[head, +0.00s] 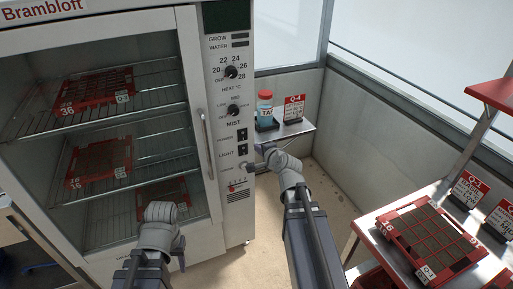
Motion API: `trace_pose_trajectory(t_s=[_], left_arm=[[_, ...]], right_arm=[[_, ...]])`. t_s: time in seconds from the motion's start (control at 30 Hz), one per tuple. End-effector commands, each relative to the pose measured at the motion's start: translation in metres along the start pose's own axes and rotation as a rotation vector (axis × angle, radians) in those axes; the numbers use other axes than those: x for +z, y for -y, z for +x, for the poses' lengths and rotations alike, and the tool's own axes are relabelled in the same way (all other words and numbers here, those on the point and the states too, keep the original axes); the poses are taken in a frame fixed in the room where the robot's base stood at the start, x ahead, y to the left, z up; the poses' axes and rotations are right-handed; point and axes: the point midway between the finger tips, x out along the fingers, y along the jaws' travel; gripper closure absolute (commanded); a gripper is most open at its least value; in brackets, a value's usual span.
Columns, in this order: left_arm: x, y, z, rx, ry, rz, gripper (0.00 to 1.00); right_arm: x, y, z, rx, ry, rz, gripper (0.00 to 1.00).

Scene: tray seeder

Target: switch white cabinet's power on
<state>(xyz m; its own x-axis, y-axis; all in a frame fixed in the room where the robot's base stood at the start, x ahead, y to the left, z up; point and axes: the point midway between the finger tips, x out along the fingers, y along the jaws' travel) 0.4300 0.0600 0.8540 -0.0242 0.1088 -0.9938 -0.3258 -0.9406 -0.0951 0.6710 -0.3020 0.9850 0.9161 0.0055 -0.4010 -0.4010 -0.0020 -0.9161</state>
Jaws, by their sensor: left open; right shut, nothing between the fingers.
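The white cabinet (227,170) stands at the left, its glass door shut. Its right-hand panel has a dark display (227,15), a heat dial (231,72), a mist dial (233,110), a black power switch (242,134) and a black light switch (242,150). A small red and white control (237,185) sits lower. The switches' positions are too small to tell. My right gripper (262,149) is shut and empty, just right of the panel's edge near the light switch; contact cannot be told. My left gripper (160,212) is open in front of the lower door, its fingers mostly hidden.
The door has a long vertical handle (208,145). Red seed trays (100,160) lie on the racks inside. A small shelf (290,132) behind my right gripper holds a red-capped bottle (265,108) and a Q-4 sign (293,110). A bench (367,222) with a red tray (385,228) stands right.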

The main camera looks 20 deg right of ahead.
Motion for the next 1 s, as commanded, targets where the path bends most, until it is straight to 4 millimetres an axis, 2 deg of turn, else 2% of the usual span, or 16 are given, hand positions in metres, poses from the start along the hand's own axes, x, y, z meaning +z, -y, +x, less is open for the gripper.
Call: trace_pose_trajectory(t_s=[0.2,0.57,0.77,1.0], left_arm=[[-0.001,-0.002,0.016,0.0,0.0,0.0,0.5],[-0.001,-0.002,0.016,0.0,0.0,0.0,0.5],[-0.002,-0.003,0.028,0.0,0.0,0.0,0.5],[-0.003,-0.005,0.049,0.0,0.0,0.0,0.5]], right_arm=[[-0.001,-0.017,0.003,0.001,0.0,0.0,1.0],[-0.001,-0.016,0.005,0.002,0.001,-0.001,1.0],[-0.002,-0.017,0.033,0.002,0.002,-0.003,1.0],[-0.002,-0.018,0.084,0.001,0.002,-0.002,1.0]])
